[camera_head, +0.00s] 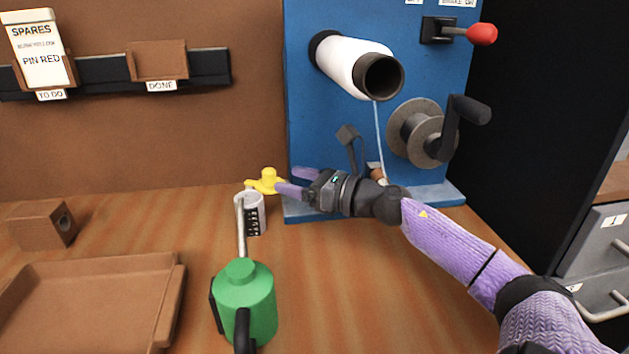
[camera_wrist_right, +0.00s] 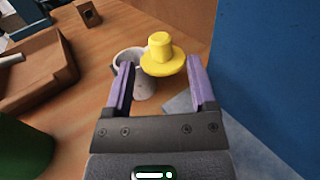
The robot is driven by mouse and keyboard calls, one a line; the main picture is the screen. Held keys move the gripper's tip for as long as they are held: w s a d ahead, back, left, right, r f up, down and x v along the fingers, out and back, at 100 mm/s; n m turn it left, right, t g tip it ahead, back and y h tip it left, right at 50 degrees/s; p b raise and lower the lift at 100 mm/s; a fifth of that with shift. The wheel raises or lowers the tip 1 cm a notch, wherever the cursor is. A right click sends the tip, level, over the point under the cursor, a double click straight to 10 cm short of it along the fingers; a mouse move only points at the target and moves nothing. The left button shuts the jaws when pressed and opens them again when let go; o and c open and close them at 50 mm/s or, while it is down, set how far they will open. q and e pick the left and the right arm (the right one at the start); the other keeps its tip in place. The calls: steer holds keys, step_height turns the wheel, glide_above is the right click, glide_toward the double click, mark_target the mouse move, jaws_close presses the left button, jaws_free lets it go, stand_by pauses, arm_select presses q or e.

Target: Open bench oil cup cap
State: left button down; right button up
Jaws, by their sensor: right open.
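The yellow cap (camera_head: 267,181), a knob on a wide brim, is beside the upper rim of a white cup (camera_head: 252,216) with black markings. In the right wrist view the cap (camera_wrist_right: 161,55) overlaps the cup's (camera_wrist_right: 140,85) right side; I cannot tell whether they are joined. My right gripper (camera_head: 287,181) points left at the cap from its right. Its purple fingers are apart, with the cap showing between and just beyond their tips; contact is not clear. My left gripper is not in view.
A green oil can (camera_head: 246,300) stands in front, its thin spout crossing the cup. A brown tray (camera_head: 150,262) and a wooden block (camera_head: 40,225) lie left. The blue loom panel (camera_head: 300,110), with roller and crank reel (camera_head: 420,132), stands close behind my right gripper.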

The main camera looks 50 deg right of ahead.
steer(key=p+v, duration=0.1)
steer(key=v, duration=0.2)
steer(key=shift+s+d+r, duration=0.1)
steer(key=shift+s, duration=0.2)
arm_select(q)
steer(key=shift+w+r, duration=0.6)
arm_select(e)
steer(key=shift+s+d, duration=0.1)
steer(key=shift+s, duration=0.15)
